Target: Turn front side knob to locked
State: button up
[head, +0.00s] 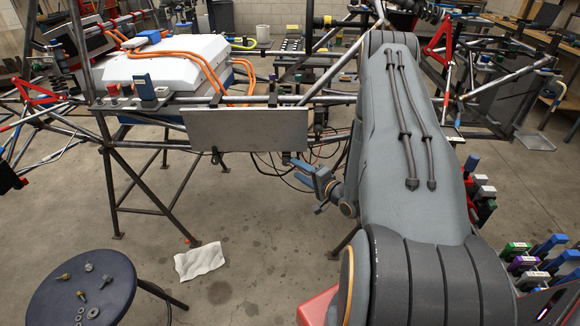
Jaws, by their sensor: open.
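My gripper (309,184) is open and empty. It hangs in the air near the middle of the picture, just below the right end of a grey side plate (250,131) on the tube chassis. Small red-topped parts (112,91) and a blue block with a pale tag (145,87) stand on the chassis's near left corner, well left of my gripper. I cannot tell which part is the front side knob or how it is turned. My arm hides part of the chassis on the right.
A white box (165,62) with orange cables (180,54) sits on the chassis. Dark stand legs (112,195) reach the floor. A blue stool (80,285) holding loose hardware stands at lower left. A white cloth (199,261) lies on the floor. Coloured handles (525,258) are at right.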

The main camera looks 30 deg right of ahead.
aim_at(288, 164)
jog(key=shift+m+t+y, duration=0.3)
jog(key=shift+m+t, duration=0.4)
jog(key=shift+m, duration=0.2)
jog(key=shift+w+a+f+p, duration=0.1)
jog(key=shift+w+a+p, duration=0.1)
jog(key=shift+w, duration=0.7)
jog(key=shift+w+a+f+p, duration=0.15)
jog(key=shift+w+a, duration=0.05)
jog(key=shift+w, duration=0.7)
jog(key=shift+w+a+f+p, duration=0.1)
jog(key=shift+w+a+p, duration=0.1)
jog(key=shift+w, duration=0.7)
jog(key=shift+c, duration=0.5)
